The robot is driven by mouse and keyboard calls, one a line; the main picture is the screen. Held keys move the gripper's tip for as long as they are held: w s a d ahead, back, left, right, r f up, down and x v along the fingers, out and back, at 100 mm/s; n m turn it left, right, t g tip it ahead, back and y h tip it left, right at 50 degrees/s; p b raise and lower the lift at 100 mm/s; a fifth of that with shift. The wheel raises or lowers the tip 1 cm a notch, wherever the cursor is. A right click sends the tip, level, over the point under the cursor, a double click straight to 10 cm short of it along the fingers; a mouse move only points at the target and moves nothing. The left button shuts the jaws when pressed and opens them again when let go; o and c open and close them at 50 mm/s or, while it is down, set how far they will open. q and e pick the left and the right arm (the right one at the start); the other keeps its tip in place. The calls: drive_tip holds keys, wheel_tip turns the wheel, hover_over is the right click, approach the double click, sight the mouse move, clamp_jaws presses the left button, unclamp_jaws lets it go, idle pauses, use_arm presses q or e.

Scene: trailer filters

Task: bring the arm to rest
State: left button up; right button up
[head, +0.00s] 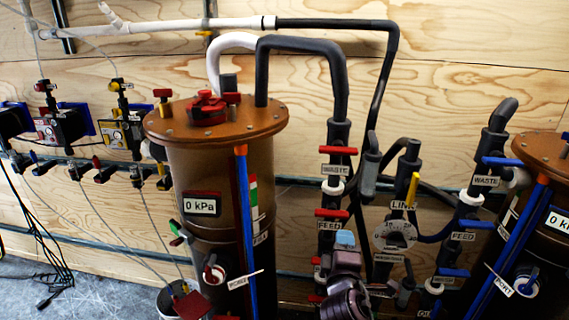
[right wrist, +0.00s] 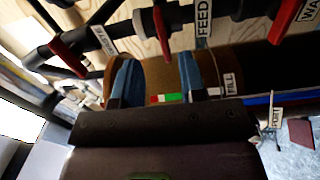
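My right gripper (head: 345,240) is low in the head view, right of the brown filter tank (head: 220,160) and in front of the feed pipes. Its light blue finger shows there. In the right wrist view, the two blue fingers of this gripper (right wrist: 157,76) stand apart with nothing held between them. The brown tank (right wrist: 155,75) shows behind the gap, with its green, white and red strip. My left gripper is not in view.
Red-handled valves (head: 338,150) and a round dial valve (head: 393,236) stand close to my right arm. A second tank (head: 545,150) is at the far right. Small valves and hanging tubes line the plywood wall (head: 450,40) at left. Floor shows at lower left.

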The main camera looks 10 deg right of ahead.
drive_tip(key=s+d+f+m+g+y, duration=0.2)
drive_tip(key=s+f+m, duration=0.4)
drive_tip(key=s+f, duration=0.5)
drive_tip(key=s+d+f+m+g+y, duration=0.2)
drive_tip(key=s+d+f+m+g, duration=0.2)
drive_tip(key=s+f, duration=0.7)
drive_tip(key=s+d+m, duration=0.2)
drive_tip(key=s+m, duration=0.1)
drive_tip(key=s, duration=0.2)
drive_tip(key=shift+f+y, duration=0.2)
drive_tip(key=shift+y, duration=0.2)
